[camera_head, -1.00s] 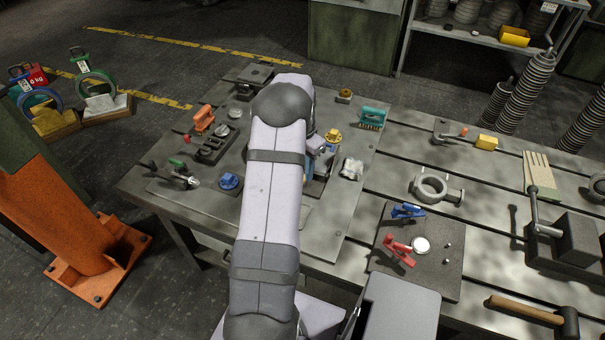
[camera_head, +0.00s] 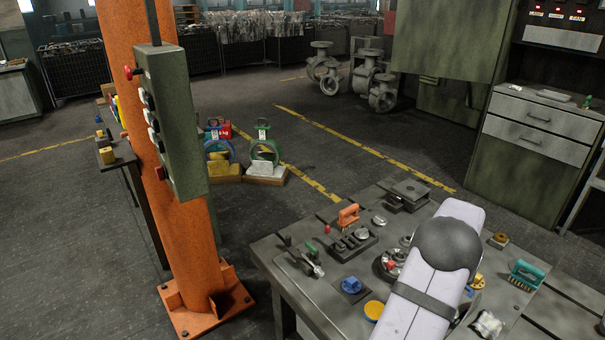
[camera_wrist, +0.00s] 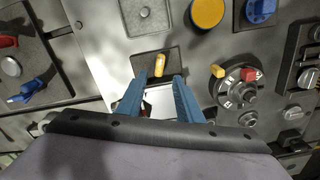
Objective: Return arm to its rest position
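My arm (camera_head: 431,275) reaches over the metal workbench (camera_head: 296,286) at the lower right of the head view. My gripper is hidden behind the arm there. In the wrist view my gripper (camera_wrist: 159,82) shows two blue fingers, spread apart with nothing held between them. The fingers point at the bench plate. A yellow handle (camera_wrist: 160,65) on a dark square plate lies just beyond the fingertips. A pale patch shows between the fingers, and I cannot tell what it is.
In the wrist view a yellow disc (camera_wrist: 208,12), a blue knob (camera_wrist: 261,9) and a round dial (camera_wrist: 240,88) lie right of the fingers. A blue clamp (camera_wrist: 36,88) is at left. An orange column (camera_head: 195,235) stands left of the bench, with open floor between.

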